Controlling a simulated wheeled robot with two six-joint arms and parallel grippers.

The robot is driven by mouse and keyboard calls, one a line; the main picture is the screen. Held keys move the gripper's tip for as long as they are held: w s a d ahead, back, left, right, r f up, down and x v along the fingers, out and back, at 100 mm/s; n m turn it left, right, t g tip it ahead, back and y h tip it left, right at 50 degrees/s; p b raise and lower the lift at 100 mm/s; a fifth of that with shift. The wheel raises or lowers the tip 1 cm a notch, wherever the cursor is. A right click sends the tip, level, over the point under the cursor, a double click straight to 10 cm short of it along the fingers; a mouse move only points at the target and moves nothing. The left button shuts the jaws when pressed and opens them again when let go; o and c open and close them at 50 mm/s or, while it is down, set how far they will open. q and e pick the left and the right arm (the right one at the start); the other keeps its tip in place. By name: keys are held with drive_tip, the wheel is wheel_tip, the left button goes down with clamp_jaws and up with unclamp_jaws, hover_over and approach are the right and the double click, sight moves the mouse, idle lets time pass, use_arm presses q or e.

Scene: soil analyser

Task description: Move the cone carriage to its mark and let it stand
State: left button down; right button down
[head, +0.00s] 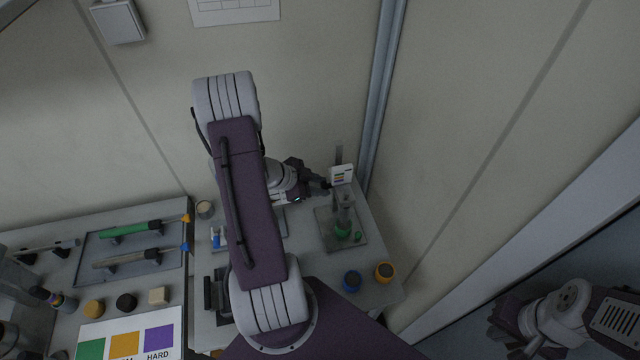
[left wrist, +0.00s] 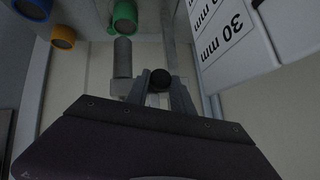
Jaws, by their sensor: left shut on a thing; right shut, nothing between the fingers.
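The cone stand (head: 330,240) rises from a pale base plate at the right end of the bench, against the wall. My left gripper (head: 325,184) reaches in beside the card and post. In the left wrist view the left gripper (left wrist: 160,92) is shut on a dark round knob (left wrist: 160,78), which I take to be the cone carriage's. The carriage is largely hidden, and I cannot make out its mark. My right gripper (head: 500,318) is dim at the lower right, shut and away from the bench.
A blue cup (head: 352,281) and a yellow cup (head: 385,271) stand in front of the stand. A green cup (head: 343,229) is on its base. In the left wrist view a white "30 mm" scale (left wrist: 230,40) is close on the right. Tools and samples lie on the left bench.

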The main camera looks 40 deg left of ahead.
use_arm(q)
drive_tip(key=shift+w+r, duration=0.15)
drive_tip(key=shift+r, duration=0.1)
drive_tip(key=c, duration=1.3)
unclamp_jaws()
drive_tip(key=shift+c, duration=0.2)
drive_tip(key=shift+o, duration=1.2)
drive_tip(key=shift+s+a+r, duration=0.15)
drive_tip(key=shift+s+r, duration=0.15)
drive_tip(key=shift+s, duration=0.05)
drive_tip(key=p+v, duration=0.1)
drive_tip(key=v, duration=0.7)
drive_tip(key=shift+s, duration=0.15)
